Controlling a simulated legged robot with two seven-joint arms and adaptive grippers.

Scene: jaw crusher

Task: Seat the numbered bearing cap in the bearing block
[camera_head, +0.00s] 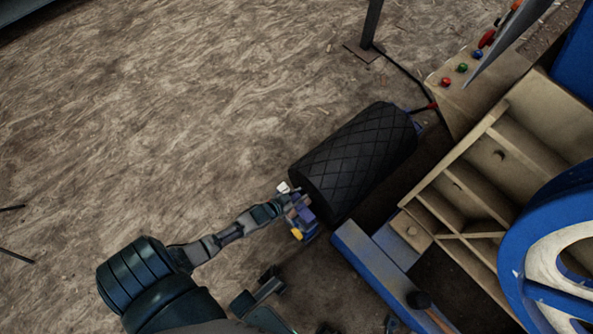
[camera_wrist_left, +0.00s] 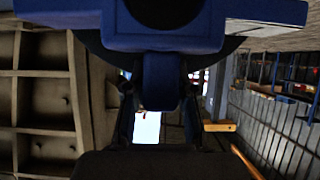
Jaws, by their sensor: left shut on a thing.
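My left gripper (camera_head: 293,203) is at the near end of the black ribbed drum (camera_head: 355,155) in the head view. It is shut on a small blue part, which looks like the bearing cap (camera_head: 304,214). In the left wrist view a blue tab (camera_wrist_left: 160,82) sits between my fingers, below a larger blue body (camera_wrist_left: 150,32) with a dark round opening. I cannot tell where cap and bearing block divide, or whether they touch. A blue piece with a yellow spot (camera_head: 310,233) shows just below the gripper and may be the block. No number is readable.
A blue beam (camera_head: 365,262) and the beige ribbed crusher frame (camera_head: 450,215) stand right of the drum. A blue and white wheel (camera_head: 545,235) is at the far right. A hammer (camera_head: 425,305) lies near the bottom. The floor (camera_head: 150,120) at left is clear.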

